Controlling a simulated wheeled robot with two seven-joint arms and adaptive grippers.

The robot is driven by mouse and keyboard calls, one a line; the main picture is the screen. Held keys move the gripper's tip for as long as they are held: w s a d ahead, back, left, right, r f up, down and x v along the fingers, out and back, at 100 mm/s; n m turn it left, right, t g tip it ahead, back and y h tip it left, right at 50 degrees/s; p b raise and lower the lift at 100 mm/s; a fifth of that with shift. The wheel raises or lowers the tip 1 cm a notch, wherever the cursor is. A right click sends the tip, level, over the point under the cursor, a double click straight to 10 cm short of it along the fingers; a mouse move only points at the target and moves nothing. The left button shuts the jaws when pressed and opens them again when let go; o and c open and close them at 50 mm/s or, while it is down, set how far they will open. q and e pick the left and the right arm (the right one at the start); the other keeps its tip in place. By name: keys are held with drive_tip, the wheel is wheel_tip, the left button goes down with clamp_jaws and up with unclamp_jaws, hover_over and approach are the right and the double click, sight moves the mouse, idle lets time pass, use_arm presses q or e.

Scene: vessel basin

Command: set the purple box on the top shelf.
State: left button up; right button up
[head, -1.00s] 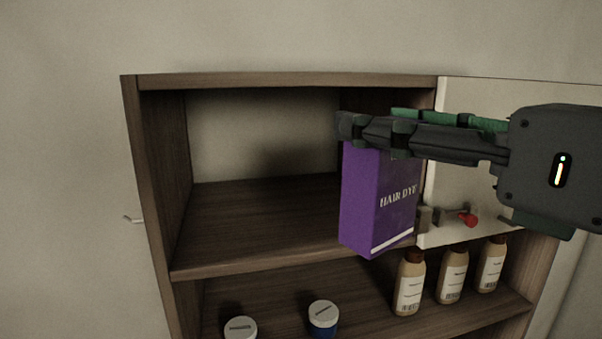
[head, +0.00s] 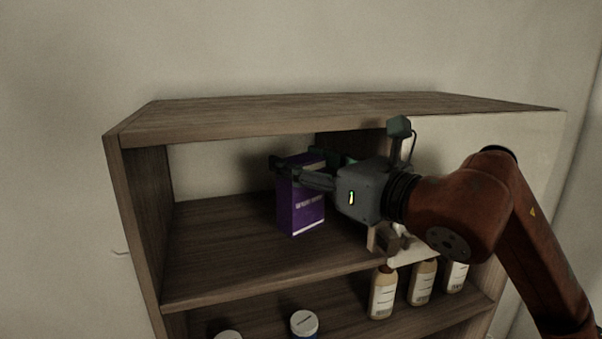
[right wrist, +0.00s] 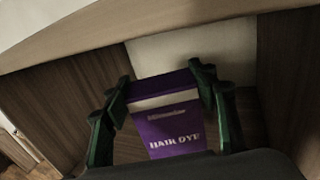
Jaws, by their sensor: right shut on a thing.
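The purple box (head: 302,205), labelled hair dye, is upright inside the opening of the top shelf (head: 225,240). My right gripper (head: 300,170) is shut on its upper part, coming in from the right. In the right wrist view the box (right wrist: 168,130) sits between the two fingers (right wrist: 160,92). The box's base is close to the shelf board; I cannot tell whether it touches. The gripper hides part of the box's right side. My left gripper is not in view.
The cabinet top (head: 330,112) is just above the gripper, and the left side wall (head: 150,215) bounds the opening. A white panel (head: 490,150) covers the right part. Bottles (head: 383,292) and a white-lidded jar (head: 304,324) stand on the shelf below. The top shelf's left side is free.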

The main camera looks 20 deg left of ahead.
sight(310, 188)
drive_tip(key=shift+d+f, duration=0.15)
drive_tip(key=shift+f, duration=0.1)
wheel_tip(310, 188, down, 2)
drive_tip(key=shift+s+f+p, duration=0.1)
drive_tip(key=shift+f+p, duration=0.15)
drive_tip(key=shift+p, duration=0.45)
drive_tip(key=shift+w+a+f+p, duration=0.25)
drive_tip(key=shift+a+f+p, duration=0.05)
drive_tip(key=shift+p, duration=0.15)
drive_tip(key=shift+d+f, duration=0.1)
drive_tip(key=shift+f, duration=0.05)
drive_tip(key=shift+s, duration=0.1)
drive_tip(key=shift+f+b, duration=0.15)
drive_tip(key=shift+b, duration=0.2)
drive_tip(key=o, duration=1.8)
drive_tip(key=shift+o, duration=0.2)
